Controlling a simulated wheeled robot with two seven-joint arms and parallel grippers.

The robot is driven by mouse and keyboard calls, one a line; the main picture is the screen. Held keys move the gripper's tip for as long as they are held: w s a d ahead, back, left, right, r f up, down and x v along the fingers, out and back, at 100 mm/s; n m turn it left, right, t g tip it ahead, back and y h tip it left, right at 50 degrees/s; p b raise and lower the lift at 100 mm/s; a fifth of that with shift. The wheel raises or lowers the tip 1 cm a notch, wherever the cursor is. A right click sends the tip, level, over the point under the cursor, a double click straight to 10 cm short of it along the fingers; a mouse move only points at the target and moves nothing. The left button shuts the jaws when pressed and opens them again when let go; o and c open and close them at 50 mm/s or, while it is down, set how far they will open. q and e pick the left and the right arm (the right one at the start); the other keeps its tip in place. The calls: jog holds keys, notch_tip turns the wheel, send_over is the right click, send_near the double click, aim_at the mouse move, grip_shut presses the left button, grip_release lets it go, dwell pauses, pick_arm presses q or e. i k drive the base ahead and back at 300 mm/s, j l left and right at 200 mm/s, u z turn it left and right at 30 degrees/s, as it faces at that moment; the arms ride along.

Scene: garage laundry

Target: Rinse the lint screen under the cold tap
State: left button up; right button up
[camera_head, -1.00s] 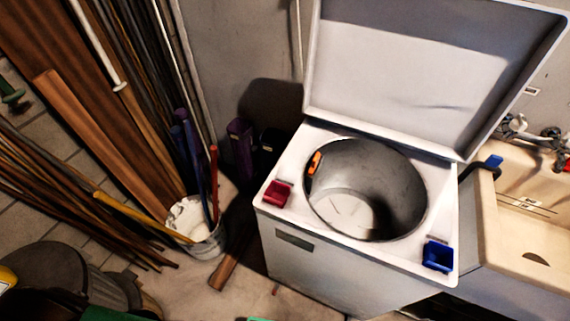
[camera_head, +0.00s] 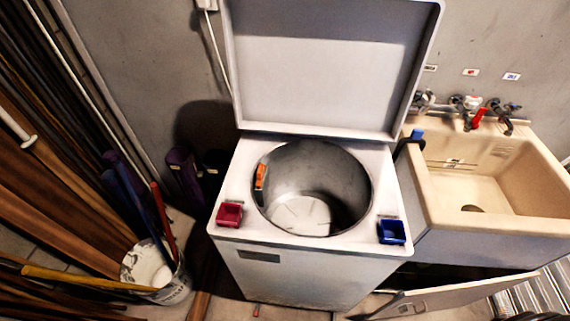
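A small orange piece (camera_head: 261,176) is on the left inner wall of the open washer's metal tub (camera_head: 345,170); I cannot tell whether it is the lint screen. A beige sink (camera_head: 455,188) stands right of the washer. Several taps are on the wall above it, one with a red lever (camera_head: 478,117). A label with blue (camera_head: 511,76) is above the rightmost tap (camera_head: 500,108), and one with red (camera_head: 470,72) is to its left. No water is seen running. Neither gripper is in view.
The washer's lid (camera_head: 320,85) stands raised. A blue item (camera_head: 417,137) is at the sink's left rim. A white bucket (camera_head: 150,268) and long poles crowd the left.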

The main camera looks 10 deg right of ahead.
aim_at(511, 107)
jog(key=z, duration=1.8)
jog(key=l+u, duration=0.1)
jog(key=u, duration=0.65)
jog(key=l+u, duration=0.2)
jog(key=u, duration=0.15)
jog(key=l+u, duration=0.25)
jog(key=l, duration=0.3)
jog(key=l+u, duration=0.25)
jog(key=l, duration=0.3)
jog(key=k+l+u, duration=0.1)
jog(key=l+u, duration=0.2)
jog(key=l, duration=0.25)
jog(key=k+l+u, duration=0.1)
jog(key=l+u, duration=0.15)
jog(key=l, duration=0.25)
